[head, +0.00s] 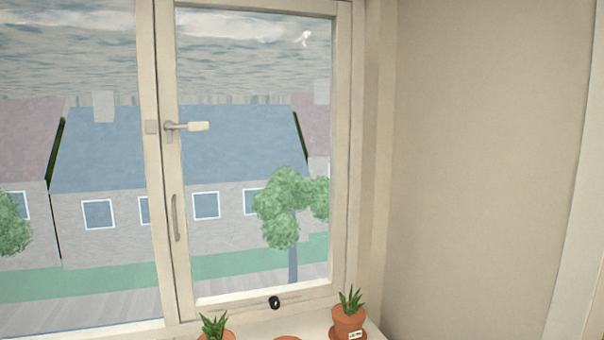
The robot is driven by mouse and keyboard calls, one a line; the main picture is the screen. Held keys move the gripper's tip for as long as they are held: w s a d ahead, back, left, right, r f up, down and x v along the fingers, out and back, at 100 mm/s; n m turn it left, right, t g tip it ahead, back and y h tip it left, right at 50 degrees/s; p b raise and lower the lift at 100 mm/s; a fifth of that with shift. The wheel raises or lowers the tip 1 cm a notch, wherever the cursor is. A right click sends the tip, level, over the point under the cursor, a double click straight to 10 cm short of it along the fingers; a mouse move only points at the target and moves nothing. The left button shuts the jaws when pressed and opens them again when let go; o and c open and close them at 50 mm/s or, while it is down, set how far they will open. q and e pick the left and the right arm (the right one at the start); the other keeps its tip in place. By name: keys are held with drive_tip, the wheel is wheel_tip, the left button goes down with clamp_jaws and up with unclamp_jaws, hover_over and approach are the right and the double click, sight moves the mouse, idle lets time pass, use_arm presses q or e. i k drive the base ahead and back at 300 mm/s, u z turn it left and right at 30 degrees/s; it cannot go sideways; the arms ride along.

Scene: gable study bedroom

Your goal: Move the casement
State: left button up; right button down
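The casement (256,291) is the right-hand window sash, a cream frame around a clear pane. It appears closed against its frame. A lever handle (188,127) on its left stile points to the right, roughly level. Below it on the same stile is a slim vertical pull (176,218). A small black knob (274,302) sits at the bottom rail, with a thin bar beside it. Neither of my grippers shows in the head view.
On the sill (313,320) below stand a potted plant (348,320) at right with a small label, another plant (214,326) at left, and a terracotta item (288,338) between them, cut off by the picture edge. A bare wall (480,150) lies to the right.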

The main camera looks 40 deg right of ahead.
sight(340, 13)
drive_tip(key=z, duration=0.9)
drive_tip(key=k, duration=0.75)
drive_tip(key=z, duration=0.2)
drive_tip(key=i, duration=1)
